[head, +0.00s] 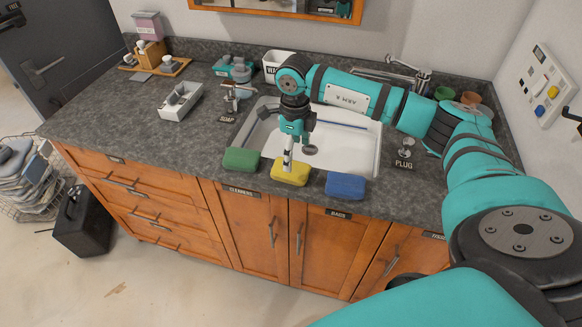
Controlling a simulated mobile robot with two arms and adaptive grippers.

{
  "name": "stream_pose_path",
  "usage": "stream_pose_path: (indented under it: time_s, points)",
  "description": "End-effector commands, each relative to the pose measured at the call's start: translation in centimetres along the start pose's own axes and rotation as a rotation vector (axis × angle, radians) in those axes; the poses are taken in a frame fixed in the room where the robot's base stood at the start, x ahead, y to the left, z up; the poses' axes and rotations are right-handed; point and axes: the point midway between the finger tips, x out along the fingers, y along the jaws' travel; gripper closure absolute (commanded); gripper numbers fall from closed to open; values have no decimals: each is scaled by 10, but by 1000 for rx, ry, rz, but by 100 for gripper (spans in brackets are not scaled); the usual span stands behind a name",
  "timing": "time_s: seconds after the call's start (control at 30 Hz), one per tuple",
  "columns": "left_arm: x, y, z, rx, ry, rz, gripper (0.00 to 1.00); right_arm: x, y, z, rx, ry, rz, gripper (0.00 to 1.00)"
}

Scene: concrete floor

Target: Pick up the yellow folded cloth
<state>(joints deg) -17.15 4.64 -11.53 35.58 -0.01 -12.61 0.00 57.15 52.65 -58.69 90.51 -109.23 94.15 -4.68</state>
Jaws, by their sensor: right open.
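The yellow folded cloth (290,174) lies on the dark counter at the front edge of the sink, between a green cloth (241,160) and a blue cloth (345,186). My right gripper (288,165) points down over the yellow cloth, with its fingertips at or just above the cloth's top. It is open. Whether the fingers touch the cloth cannot be told from this angle. The gripper hides a small part of the cloth's back edge. My left gripper is not in view.
The white sink (345,150) lies behind the cloths, partly covered by my right arm. A white tray (180,101) and a wooden tray (155,67) stand on the left counter. A plug (406,149) lies right of the sink. The front left counter is clear.

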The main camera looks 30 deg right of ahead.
Motion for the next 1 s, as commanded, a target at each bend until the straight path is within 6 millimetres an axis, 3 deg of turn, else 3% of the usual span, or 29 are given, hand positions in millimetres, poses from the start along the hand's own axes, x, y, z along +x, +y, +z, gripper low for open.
stream_pose_path:
  time_s: [0.17,0.33,0.5,0.77,1.0]
  points:
    - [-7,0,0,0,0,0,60,10,1,-1,0,2,1,17]
    - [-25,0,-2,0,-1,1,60,33,5,-2,-1,3,3,17]
    - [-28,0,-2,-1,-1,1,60,54,4,-2,0,0,1,17]
    - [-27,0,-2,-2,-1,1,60,58,4,-1,0,-1,0,17]
    - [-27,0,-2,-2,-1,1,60,58,4,-1,0,-1,0,47]
